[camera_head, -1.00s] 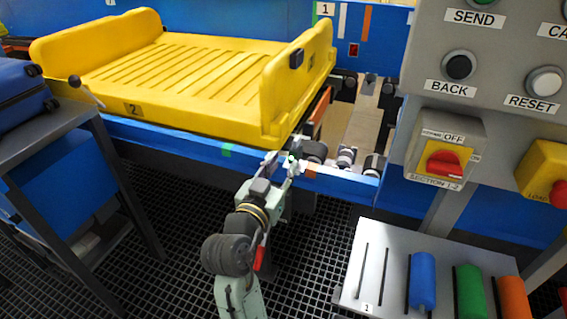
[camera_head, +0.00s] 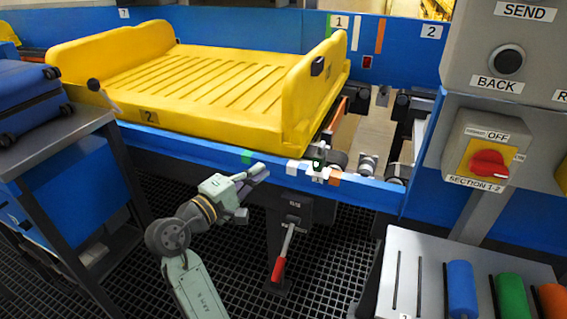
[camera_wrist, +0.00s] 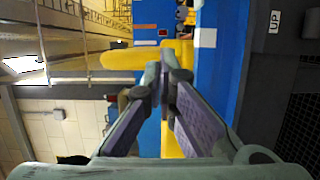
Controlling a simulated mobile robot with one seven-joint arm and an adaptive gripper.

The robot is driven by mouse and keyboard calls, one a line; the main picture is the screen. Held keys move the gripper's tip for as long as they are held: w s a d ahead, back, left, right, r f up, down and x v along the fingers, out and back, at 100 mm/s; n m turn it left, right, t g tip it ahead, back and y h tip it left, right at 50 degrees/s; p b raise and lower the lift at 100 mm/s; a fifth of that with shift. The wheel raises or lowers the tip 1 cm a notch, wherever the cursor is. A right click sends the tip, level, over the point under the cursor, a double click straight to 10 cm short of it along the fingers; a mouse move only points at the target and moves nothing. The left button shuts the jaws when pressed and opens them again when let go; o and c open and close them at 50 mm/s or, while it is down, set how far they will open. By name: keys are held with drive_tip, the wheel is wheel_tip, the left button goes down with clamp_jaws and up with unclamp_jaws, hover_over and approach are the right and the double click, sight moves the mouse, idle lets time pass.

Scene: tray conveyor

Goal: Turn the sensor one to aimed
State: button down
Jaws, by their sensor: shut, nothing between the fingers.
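A small grey sensor (camera_head: 318,163) with a green light sits on the near edge of the blue conveyor rail (camera_head: 375,188), beside white and orange patches. I cannot read a number on it or tell which way it points. My gripper (camera_head: 262,170) is left of the sensor, in front of the rail and apart from the sensor. Its fingers are together and empty. In the wrist view my gripper (camera_wrist: 166,75) shows with its fingertips close together, the blue rail (camera_wrist: 210,85) to their right and yellow tray behind.
The yellow tray (camera_head: 148,117) marked 2 rests on the conveyor behind the rail. A red-handled lever (camera_head: 280,262) hangs below the rail, right of my arm.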

sight(320, 156)
drive_tip(key=w+d+p, duration=0.3)
drive_tip(key=w+d, duration=0.3)
drive_tip(key=d, duration=0.3)
drive_tip(key=shift+w+d, duration=0.25)
drive_tip(key=shift+w, duration=0.1)
drive_tip(key=shift+s+d+p, duration=0.2)
drive_tip(key=shift+d+p, duration=0.25)
drive_tip(key=shift+p, duration=0.1)
drive_tip(key=shift+a, duration=0.1)
